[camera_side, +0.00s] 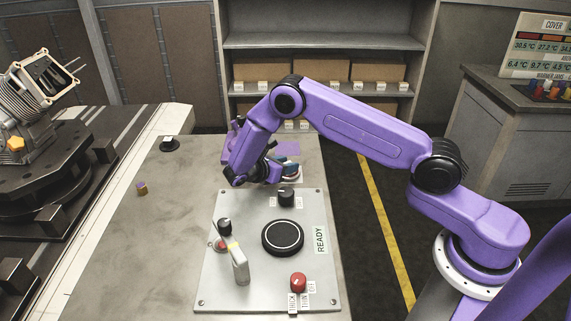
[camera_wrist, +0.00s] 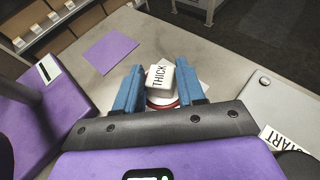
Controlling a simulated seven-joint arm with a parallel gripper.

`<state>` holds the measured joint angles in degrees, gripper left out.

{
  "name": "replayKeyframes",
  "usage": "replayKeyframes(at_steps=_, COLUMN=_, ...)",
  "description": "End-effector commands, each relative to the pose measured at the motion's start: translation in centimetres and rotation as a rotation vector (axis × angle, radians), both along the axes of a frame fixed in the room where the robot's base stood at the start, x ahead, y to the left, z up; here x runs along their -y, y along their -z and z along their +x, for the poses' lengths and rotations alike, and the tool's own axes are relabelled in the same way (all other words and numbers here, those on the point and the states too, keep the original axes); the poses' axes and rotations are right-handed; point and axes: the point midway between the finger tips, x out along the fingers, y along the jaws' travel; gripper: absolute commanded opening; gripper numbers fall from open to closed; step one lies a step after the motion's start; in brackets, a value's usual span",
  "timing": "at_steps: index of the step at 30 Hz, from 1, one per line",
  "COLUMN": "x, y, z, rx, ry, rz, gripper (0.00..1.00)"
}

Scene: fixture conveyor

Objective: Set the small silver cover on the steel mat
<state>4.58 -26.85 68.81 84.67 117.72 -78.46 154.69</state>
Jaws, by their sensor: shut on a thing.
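My gripper (camera_wrist: 158,90) is shut, with its two blue fingers around a small pale round piece with a red band (camera_wrist: 162,102), which looks like the small silver cover. In the side view my gripper (camera_side: 290,171) is low over the table, just behind the control panel, and mostly hides the piece.
A purple square (camera_side: 287,148) lies flat behind my gripper. The control panel (camera_side: 215,285) with knobs, a lever and a round black pad is in front. A black-knobbed item (camera_side: 168,144) and a tiny purple-orange piece (camera_side: 142,188) are at left. The left table is mostly clear.

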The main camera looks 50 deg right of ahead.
Motion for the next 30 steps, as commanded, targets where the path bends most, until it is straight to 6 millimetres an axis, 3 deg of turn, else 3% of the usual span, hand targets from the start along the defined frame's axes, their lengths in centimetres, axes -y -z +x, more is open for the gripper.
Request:
replayKeyframes(at_steps=15, x=0.01, y=0.69, z=0.0, rx=0.0, ry=0.0, rz=-0.001, gripper=0.06)
replayKeyframes(at_steps=16, x=0.0, y=0.69, z=0.01, rx=0.0, ry=0.0, rz=-0.001, gripper=0.42)
replayKeyframes(at_steps=18, x=0.0, y=0.67, z=0.01, rx=0.0, ry=0.0, rz=-0.001, gripper=0.65)
replayKeyframes(at_steps=19, x=0.0, y=0.67, z=0.01, rx=0.0, ry=0.0, rz=-0.001, gripper=0.69)
replayKeyframes(at_steps=30, x=-0.46, y=0.51, z=0.01, rx=0.0, ry=-0.001, rz=0.001, gripper=0.69)
